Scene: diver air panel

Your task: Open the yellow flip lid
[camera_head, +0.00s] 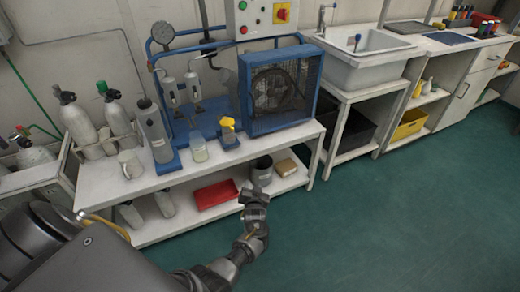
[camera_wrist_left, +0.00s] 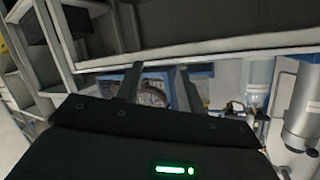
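The yellow flip lid (camera_head: 228,123) sits on top of a small container (camera_head: 229,138) near the front edge of the white bench, left of the blue fan housing. The lid appears tilted, but it is too small to tell its exact angle. My left gripper (camera_head: 255,190) is in front of the bench, below the lid and a little to its right, apart from it. In the left wrist view its two fingers (camera_wrist_left: 160,85) stand apart with nothing between them. I cannot make out the lid in that view. My right gripper is not in view.
A glass jar (camera_head: 198,147) and a grey cylinder (camera_head: 153,130) stand left of the container. The blue fan housing (camera_head: 280,88) stands to its right. The bench's front edge (camera_head: 290,135) lies above my gripper. A red tray (camera_head: 216,194) and dark pot (camera_head: 261,170) are on the lower shelf.

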